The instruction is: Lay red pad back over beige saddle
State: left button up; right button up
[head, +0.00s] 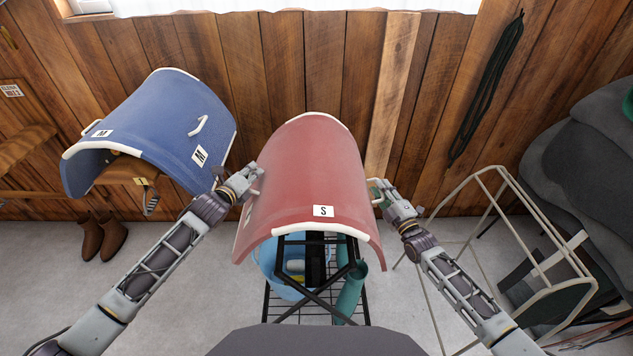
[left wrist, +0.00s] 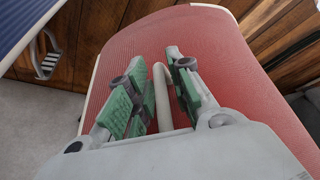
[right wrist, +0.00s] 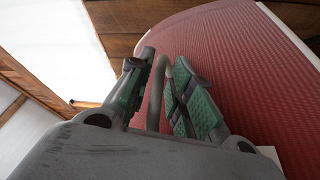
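The red pad (head: 310,175), marked S, lies arched with white edging over a black folding stand (head: 315,270). I cannot make out a beige saddle; anything under the pad's top is hidden. My left gripper (head: 255,178) is at the pad's left side. In the left wrist view its fingers (left wrist: 160,75) stand apart around a pale loop handle (left wrist: 162,95), with gaps showing. My right gripper (head: 378,191) is at the pad's right side. In the right wrist view its fingers (right wrist: 162,80) stand apart on either side of another loop handle (right wrist: 155,105), not visibly clamped.
A blue pad (head: 155,125), marked M, covers a brown support at left. Brown boots (head: 102,237) stand below. A bare metal frame rack (head: 520,240) and dark grey padding (head: 590,165) are at right. The wooden wall is close behind.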

pick_arm(q)
grip_shut()
pick_arm(e)
grip_shut()
pick_arm(q)
jog(key=shift+r, duration=0.25)
pick_arm(e)
jog(key=shift+r, duration=0.3)
